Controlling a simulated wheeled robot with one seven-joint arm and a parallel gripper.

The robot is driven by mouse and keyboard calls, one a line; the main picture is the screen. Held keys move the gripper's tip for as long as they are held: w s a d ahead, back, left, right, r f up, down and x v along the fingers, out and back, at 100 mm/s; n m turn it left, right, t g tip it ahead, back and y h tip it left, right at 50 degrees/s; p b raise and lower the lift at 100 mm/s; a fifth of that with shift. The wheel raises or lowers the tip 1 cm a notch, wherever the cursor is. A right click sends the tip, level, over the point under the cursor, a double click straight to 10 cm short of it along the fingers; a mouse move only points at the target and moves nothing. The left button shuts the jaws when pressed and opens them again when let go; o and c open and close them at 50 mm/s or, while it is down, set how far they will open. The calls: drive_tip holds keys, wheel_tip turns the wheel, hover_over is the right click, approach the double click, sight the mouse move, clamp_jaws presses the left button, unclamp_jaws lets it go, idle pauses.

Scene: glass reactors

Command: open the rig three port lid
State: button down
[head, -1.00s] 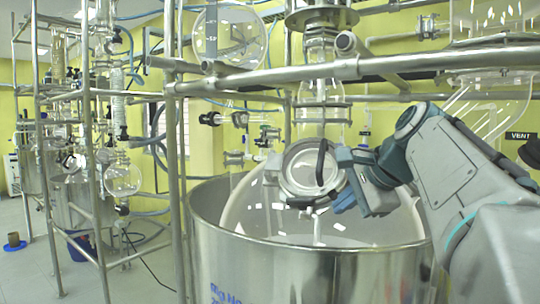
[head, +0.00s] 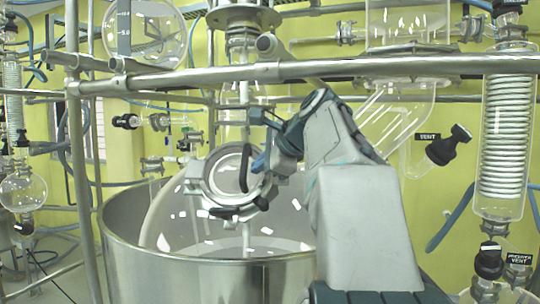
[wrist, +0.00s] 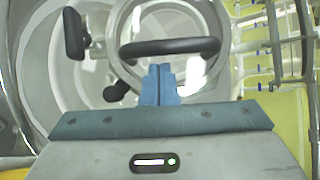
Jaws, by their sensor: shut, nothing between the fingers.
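The port lid (head: 212,181) is a round glass disc in a metal ring on the large glass vessel (head: 285,222), with a dark bar handle (head: 244,168) across its face. In the wrist view the handle (wrist: 170,47) spans the lid just beyond my fingertips. My gripper (head: 258,162) is at the right side of the lid, close to the handle. In the wrist view its blue fingers (wrist: 160,72) are together and empty, and the handle is not between them. Whether the fingertips touch the handle, and whether the lid is ajar, I cannot tell.
A steel tub (head: 200,270) surrounds the vessel. A black clamp knob (wrist: 115,93) and another black grip (wrist: 73,33) sit near the lid. A coil condenser (head: 507,130) and vent valve (head: 448,146) stand at right.

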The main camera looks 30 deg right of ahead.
drive_tip(key=shift+w+a+f, duration=0.1)
drive_tip(key=shift+w+f, duration=0.25)
drive_tip(key=shift+w, duration=0.2)
drive_tip(key=shift+s+a+r+h, duration=0.3)
drive_tip(key=shift+a+r, duration=0.05)
drive_tip(key=shift+r, duration=0.1)
drive_tip(key=shift+a, duration=0.1)
